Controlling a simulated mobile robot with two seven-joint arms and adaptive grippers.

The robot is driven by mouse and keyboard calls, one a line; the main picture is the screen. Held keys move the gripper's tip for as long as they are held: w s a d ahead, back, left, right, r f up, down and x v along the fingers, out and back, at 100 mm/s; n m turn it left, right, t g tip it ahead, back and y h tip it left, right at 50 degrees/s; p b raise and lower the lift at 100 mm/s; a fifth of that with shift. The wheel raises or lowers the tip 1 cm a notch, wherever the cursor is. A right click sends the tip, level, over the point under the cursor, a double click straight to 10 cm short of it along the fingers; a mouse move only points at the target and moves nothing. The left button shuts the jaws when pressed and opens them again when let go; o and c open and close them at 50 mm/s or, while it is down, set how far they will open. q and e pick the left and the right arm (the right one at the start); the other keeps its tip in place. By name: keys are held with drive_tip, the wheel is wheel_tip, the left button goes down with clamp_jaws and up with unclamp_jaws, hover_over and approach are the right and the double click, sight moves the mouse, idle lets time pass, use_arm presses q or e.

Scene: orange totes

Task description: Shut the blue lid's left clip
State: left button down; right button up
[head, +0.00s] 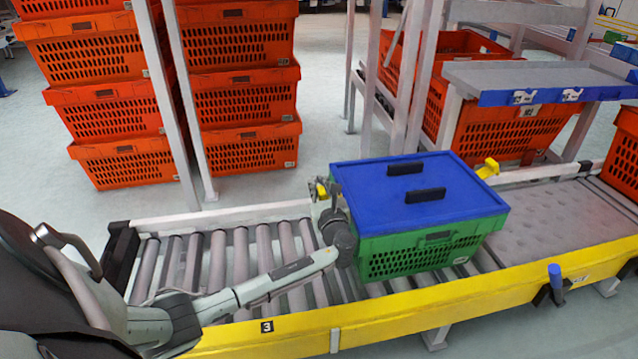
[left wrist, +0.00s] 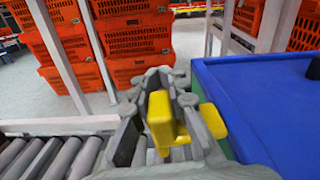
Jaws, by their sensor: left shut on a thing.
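The blue lid (head: 375,179) lies on a green crate (head: 408,258) on the roller conveyor; its edge also shows in the left wrist view (left wrist: 262,105). The yellow left clip (head: 321,189) is at the lid's left side. In the left wrist view the clip (left wrist: 161,118) stands up between the fingers. My left gripper (head: 328,198) is shut on this clip, and its fingers hide part of it. A yellow right clip (head: 488,168) sticks outward and up at the lid's right side. My right gripper is not in view.
Rollers (head: 220,265) lie bare left of the crate. A yellow rail (head: 420,305) runs along the near side. Stacks of orange totes (head: 240,90) and grey frame posts stand behind. A grey shelf with a blue edge (head: 550,96) is at the back right.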

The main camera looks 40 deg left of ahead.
use_arm(q)
drive_tip(key=c, duration=1.4)
unclamp_jaws()
drive_tip(key=shift+c, duration=0.2)
drive_tip(key=v, duration=1.2)
